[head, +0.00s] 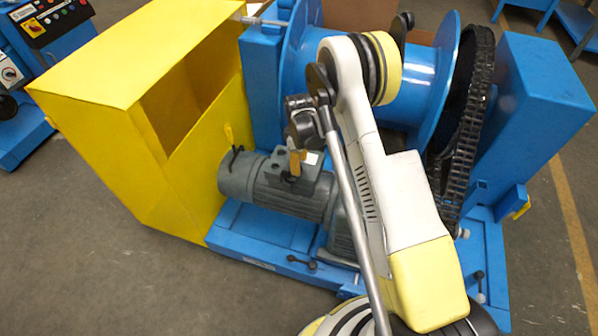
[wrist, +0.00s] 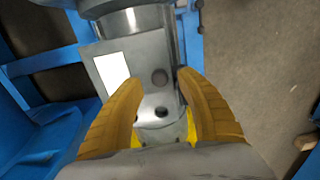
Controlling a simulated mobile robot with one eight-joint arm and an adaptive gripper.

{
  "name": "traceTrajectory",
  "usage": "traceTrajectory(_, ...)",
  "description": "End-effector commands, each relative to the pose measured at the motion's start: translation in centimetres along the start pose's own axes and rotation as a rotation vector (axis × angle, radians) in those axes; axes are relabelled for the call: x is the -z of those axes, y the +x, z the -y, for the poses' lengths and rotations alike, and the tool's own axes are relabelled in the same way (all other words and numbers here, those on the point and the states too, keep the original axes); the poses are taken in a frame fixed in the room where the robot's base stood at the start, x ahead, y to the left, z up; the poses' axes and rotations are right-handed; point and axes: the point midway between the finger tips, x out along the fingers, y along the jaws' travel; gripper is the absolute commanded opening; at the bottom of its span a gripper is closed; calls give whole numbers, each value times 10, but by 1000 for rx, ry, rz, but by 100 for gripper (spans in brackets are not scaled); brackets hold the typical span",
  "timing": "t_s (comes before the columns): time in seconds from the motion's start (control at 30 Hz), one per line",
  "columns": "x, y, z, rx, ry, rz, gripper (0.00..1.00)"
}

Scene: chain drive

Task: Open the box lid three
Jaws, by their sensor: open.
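A grey motor (head: 250,183) lies on the blue machine base, with a small grey box (head: 318,187) on top of it. In the wrist view the grey box (wrist: 146,84) has a flat face with a white label and two dark round spots, and no gap at a lid shows. I cannot tell which part is lid three. My gripper (wrist: 160,82) is open, with its yellow-orange fingers apart over the box face and nothing held between them. In the head view my gripper (head: 295,163) hangs just above the box and partly hides it.
A large yellow housing (head: 90,75) with an open side stands to the left. A blue drum (head: 425,70) and a black chain (head: 465,125) are behind and right of my arm. A blue control cabinet (head: 40,30) is at the back left. The front-left floor is clear.

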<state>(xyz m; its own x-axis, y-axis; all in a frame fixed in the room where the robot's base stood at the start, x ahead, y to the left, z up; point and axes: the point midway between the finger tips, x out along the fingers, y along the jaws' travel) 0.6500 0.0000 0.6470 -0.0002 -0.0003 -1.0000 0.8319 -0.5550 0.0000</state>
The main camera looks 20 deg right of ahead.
Motion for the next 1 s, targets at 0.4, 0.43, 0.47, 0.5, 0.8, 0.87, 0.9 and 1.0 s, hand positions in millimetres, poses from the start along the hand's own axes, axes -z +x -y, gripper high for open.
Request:
traceTrajectory(0.4,0,25,0,0,1,0,44)
traceTrajectory(0.43,0,24,0,0,1,0,44)
traceTrajectory(0.47,0,24,0,0,1,0,44)
traceTrajectory(0.5,0,24,0,0,1,0,44)
traceTrajectory(0.8,0,24,0,0,1,0,0)
traceTrajectory(0.87,0,24,0,0,1,0,0)
traceTrajectory(0.9,0,23,0,0,1,0,0)
traceTrajectory(1.0,0,21,-1,0,1,0,0)
